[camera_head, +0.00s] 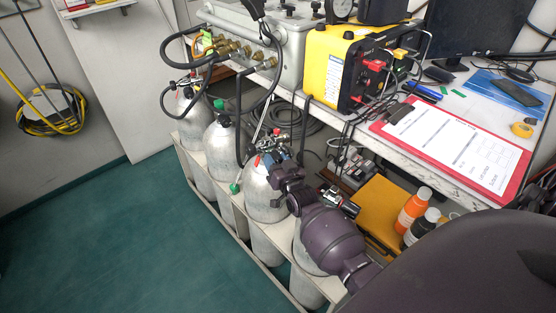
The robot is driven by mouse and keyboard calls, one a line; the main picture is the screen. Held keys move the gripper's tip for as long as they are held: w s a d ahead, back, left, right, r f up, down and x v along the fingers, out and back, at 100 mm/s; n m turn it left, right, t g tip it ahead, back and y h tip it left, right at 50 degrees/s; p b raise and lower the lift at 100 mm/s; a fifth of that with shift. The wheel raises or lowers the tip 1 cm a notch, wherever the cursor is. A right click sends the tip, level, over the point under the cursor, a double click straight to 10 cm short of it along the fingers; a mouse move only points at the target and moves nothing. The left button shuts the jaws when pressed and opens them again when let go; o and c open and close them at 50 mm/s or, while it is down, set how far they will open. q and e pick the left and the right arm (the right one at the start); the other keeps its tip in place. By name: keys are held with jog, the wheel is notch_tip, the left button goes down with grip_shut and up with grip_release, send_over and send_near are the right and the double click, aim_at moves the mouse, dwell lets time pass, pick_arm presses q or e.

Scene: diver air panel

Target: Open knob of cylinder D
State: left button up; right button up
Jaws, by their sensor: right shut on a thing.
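Several grey gas cylinders stand in a row in a rack below the workbench. The letters on them are too small to read, so I cannot tell which is cylinder D. My right arm comes in from the lower right. My right gripper (274,160) is at the valve on top of the third cylinder (262,200) from the back. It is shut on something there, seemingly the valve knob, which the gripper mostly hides. Red parts of the valve show just above the gripper. A green knob (234,188) shows left of this cylinder. The nearest cylinder (305,288) is partly behind my arm. My left gripper is not in view.
The rack's pale rail (226,224) runs along the cylinders. Black hoses (240,125) hang from the panel (262,35). A yellow case (333,65) and a red clipboard (455,146) lie on the bench. Bottles (411,208) stand right of my arm. The green floor at left is clear.

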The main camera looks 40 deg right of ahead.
jog(key=shift+n, duration=0.4)
jog(key=o, duration=0.9)
jog(key=shift+s, duration=0.1)
jog(key=shift+p+v, duration=0.8)
jog(key=shift+v, duration=2.9)
